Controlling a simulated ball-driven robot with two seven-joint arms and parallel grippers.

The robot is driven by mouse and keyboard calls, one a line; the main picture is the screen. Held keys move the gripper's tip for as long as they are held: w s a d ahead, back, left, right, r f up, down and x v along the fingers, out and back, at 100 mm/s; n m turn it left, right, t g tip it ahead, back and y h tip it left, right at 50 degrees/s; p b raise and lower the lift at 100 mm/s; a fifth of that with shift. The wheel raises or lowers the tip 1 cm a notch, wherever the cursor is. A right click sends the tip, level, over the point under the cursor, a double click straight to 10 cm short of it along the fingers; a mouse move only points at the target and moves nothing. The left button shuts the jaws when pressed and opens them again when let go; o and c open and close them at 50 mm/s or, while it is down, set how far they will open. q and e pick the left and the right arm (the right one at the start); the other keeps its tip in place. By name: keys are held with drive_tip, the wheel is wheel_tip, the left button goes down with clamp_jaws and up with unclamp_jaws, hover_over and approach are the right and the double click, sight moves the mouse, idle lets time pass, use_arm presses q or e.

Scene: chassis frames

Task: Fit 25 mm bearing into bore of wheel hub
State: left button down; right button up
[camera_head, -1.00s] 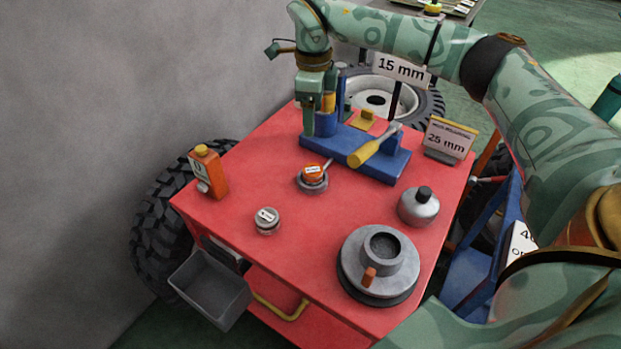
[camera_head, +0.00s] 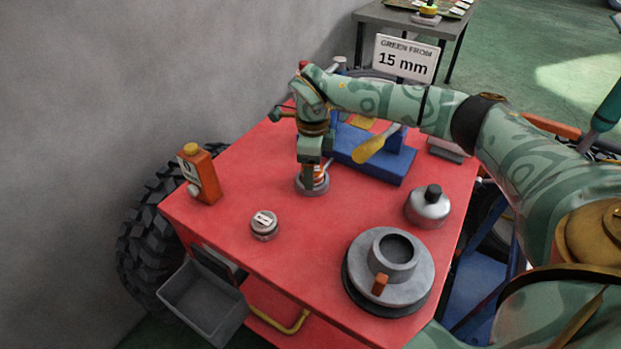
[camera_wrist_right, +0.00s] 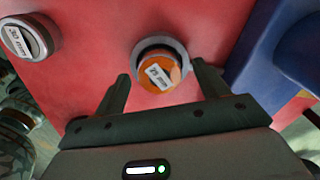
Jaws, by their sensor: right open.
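An orange-topped bearing (camera_head: 318,174) with a white label sits in a grey ring holder (camera_head: 311,188) on the red cart. In the right wrist view the orange bearing (camera_wrist_right: 159,71) lies just beyond my fingertips; its label is too small to read surely. A second, grey labelled bearing (camera_head: 264,226) stands nearer the front left, also in the wrist view (camera_wrist_right: 31,36). The grey wheel hub (camera_head: 412,272) with an open round bore lies at the cart's front right. My right gripper (camera_head: 313,178) (camera_wrist_right: 162,70) is open, fingers either side of the orange bearing. My left gripper is out of view.
A blue fixture (camera_head: 385,166) with a yellow-handled tool (camera_head: 372,146) stands just behind right of the gripper. An orange bottle (camera_head: 201,175) stands at left, and a silver oil can (camera_head: 428,207) behind the hub. The red top (camera_head: 320,238) between is clear.

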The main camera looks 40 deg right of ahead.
drive_tip(key=c, duration=1.3)
drive_tip(key=shift+c, duration=0.2)
